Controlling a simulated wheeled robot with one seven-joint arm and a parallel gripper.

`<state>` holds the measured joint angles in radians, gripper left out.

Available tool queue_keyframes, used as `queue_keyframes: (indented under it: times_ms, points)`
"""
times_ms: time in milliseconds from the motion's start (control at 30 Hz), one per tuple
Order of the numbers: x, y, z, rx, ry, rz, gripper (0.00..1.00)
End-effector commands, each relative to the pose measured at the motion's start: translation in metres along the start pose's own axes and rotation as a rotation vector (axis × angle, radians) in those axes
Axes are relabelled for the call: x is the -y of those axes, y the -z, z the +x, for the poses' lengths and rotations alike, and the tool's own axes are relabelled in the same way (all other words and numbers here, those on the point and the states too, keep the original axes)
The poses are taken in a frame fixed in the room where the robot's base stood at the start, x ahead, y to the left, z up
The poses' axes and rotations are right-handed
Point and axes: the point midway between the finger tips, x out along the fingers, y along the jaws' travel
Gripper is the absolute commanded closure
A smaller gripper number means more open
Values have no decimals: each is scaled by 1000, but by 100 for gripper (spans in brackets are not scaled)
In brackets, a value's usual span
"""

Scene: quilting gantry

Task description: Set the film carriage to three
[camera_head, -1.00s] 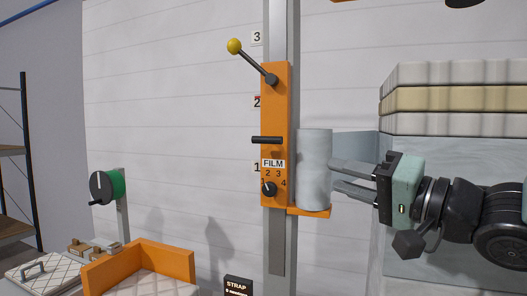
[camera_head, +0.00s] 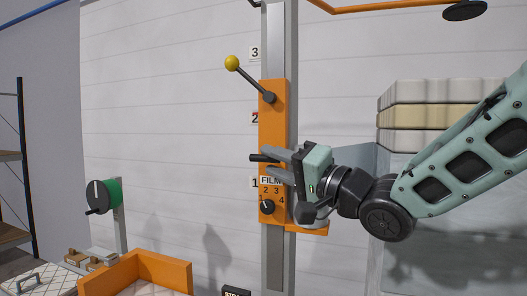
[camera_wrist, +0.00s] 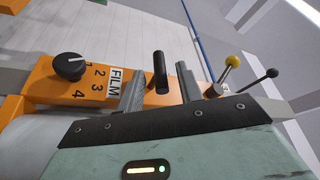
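The orange film carriage (camera_head: 270,135) sits on a grey upright mast (camera_head: 278,258). A small red mark on its left edge lies near the number 2 (camera_head: 254,118) on the wall scale. The carriage bears a black bar handle (camera_head: 256,158), a FILM label, a black knob (camera_head: 267,206) with numbers around it, and a lever with a yellow ball (camera_head: 232,63) tilted up-left. My gripper (camera_head: 274,158) is open at the handle. In the wrist view the handle (camera_wrist: 160,72) stands between the two fingers, with a gap on both sides. My gripper hides most of the film roll.
A stack of pale quilted pads (camera_head: 455,92) stands at the right behind my arm. An orange bar with a dark disc (camera_head: 464,10) hangs overhead.

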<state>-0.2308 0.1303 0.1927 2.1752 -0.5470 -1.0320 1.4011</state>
Motion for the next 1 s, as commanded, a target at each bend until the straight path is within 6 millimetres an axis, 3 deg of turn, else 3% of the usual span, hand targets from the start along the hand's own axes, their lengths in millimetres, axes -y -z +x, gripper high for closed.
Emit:
queue_keyframes:
  times_ms: [200,600,733,900,1000]
  points:
    - [1,0,27,1,1,1,64]
    - [0,0,32,0,0,0,64]
    - [0,0,32,0,0,0,100]
    - [2,1,33,0,1,-1,100]
    - [13,8,36,-1,3,-3,100]
